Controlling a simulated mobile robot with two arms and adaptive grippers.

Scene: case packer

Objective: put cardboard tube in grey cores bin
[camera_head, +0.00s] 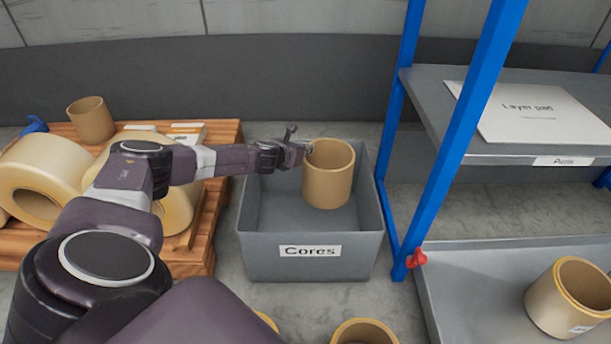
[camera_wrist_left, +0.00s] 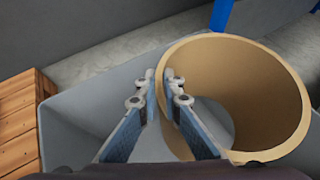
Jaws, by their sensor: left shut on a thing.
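A tan cardboard tube (camera_head: 328,180) stands about upright within the outline of the grey bin labelled "Cores" (camera_head: 262,254). I cannot tell whether its bottom touches the bin floor. My left gripper (camera_head: 300,149) reaches in from the left and is shut on the tube's left wall near the top rim. In the left wrist view the two fingers (camera_wrist_left: 165,92) straddle the wall of the tube (camera_wrist_left: 245,75), one outside and one inside. The grey bin's wall (camera_wrist_left: 75,140) shows below and to the left there. My right gripper is not in view.
A wooden pallet (camera_head: 226,170) at left holds large tape-like rolls (camera_head: 40,170) and another tan tube (camera_head: 90,120). A blue-post rack (camera_head: 445,160) stands close on the bin's right, with a tube (camera_head: 570,298) on its lower shelf. Another tube (camera_head: 364,333) is at the bottom edge.

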